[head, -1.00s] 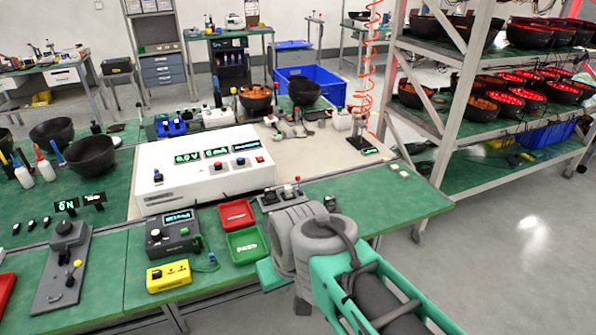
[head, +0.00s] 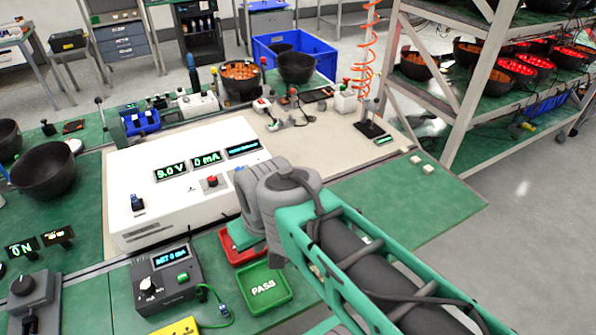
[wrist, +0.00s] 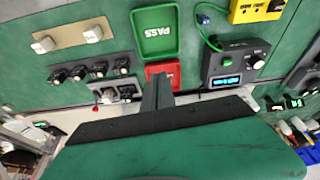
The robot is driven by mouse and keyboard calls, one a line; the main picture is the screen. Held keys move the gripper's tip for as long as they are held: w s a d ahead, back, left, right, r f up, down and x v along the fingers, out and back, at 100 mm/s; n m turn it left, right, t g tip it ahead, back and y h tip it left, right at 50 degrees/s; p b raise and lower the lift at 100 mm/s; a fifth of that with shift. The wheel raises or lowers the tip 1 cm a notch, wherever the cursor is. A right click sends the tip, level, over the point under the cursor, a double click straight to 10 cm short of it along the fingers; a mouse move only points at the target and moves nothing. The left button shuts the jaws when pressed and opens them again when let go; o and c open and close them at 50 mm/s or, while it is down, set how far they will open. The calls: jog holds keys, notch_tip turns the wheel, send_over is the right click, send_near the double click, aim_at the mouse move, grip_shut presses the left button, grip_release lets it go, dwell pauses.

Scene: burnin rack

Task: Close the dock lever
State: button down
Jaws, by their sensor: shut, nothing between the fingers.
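The dock lever is not clearly identifiable. In the wrist view, a small grey fixture (wrist: 118,92) with a white-and-red-tipped part lies beside the red tray (wrist: 163,72); it may be the dock. In the head view my arm hides that spot. My gripper (wrist: 157,76) shows in the wrist view as a dark shut finger pair, empty, overlapping the red tray in the picture. The head view shows my wrist over the bench by the red tray, with the fingertips hidden. I cannot tell whether the gripper touches anything.
The green PASS tray (head: 263,287) and a dark meter box (head: 167,281) stand at the front. The white power unit (head: 185,185) is behind them. A grey switch box (head: 35,297) is at lower left. The green bench (head: 400,205) right of my arm is mostly clear.

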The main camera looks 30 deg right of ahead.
jog(key=shift+s, duration=0.15)
jog(key=w+d+r+n+g+y+p, duration=0.1)
jog(key=w+d+r+n, duration=0.15)
jog(key=w, duration=0.55)
jog(key=w+d+r+n+g+y+p, duration=0.1)
jog(key=w+d+r, duration=0.25)
jog(key=w, duration=0.55)
jog(key=w+d+f+n, duration=0.2)
jog(key=w+d+f, duration=0.1)
jog(key=d, duration=0.6)
jog(key=w+d+f+n+g+p, duration=0.1)
jog(key=w+d+f+n, duration=0.1)
jog(key=d+f, duration=0.3)
jog(key=w+d, duration=0.1)
jog(key=d, duration=0.3)
jog(key=shift+d+y, duration=0.25)
jog(key=shift+y, duration=0.15)
